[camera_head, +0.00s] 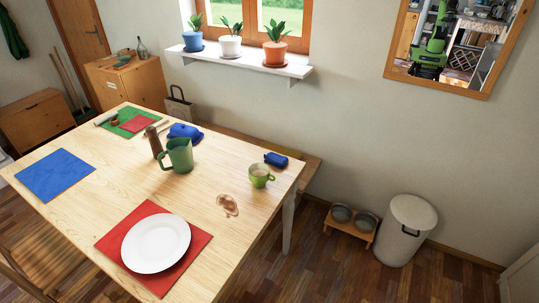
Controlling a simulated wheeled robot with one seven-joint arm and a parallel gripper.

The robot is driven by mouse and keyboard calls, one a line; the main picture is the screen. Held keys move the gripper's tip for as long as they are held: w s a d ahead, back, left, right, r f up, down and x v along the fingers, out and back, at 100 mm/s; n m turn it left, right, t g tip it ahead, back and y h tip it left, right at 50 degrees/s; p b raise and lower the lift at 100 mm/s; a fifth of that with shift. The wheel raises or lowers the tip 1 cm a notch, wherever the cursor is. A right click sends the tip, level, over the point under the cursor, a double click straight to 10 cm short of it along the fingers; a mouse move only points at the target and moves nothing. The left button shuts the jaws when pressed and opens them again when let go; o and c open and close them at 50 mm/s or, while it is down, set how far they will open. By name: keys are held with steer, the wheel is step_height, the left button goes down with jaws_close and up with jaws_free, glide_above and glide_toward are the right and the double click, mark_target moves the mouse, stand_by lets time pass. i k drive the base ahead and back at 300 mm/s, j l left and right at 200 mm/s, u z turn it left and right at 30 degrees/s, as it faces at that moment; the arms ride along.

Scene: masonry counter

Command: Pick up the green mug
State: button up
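A green mug (259,177) stands upright near the right edge of the wooden table (205,200). It holds something pale, and its handle points to the right. A larger green jug (179,156) stands to its left, near the middle of the table. My gripper is not in view, so its state does not show.
A blue object (276,159) lies behind the mug. A white plate (156,243) lies on a red mat (110,243). A brown mill (154,142) stands beside the jug. A white bin (402,232) stands right.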

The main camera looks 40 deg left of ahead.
mark_target(258, 173)
steer(key=i+j+u, duration=0.2)
steer(key=i+u, duration=0.7)
steer(key=i+l+u, duration=0.15)
steer(key=i+u, duration=0.35)
steer(key=i+l+u, duration=0.45)
steer(key=i, duration=0.15)
steer(key=u, duration=1)
steer(key=i+l+u, duration=0.1)
steer(key=u, duration=1.4)
steer(key=l+u, duration=0.1)
steer(key=u, duration=0.9)
steer(key=l+u, duration=0.1)
steer(key=u, duration=0.4)
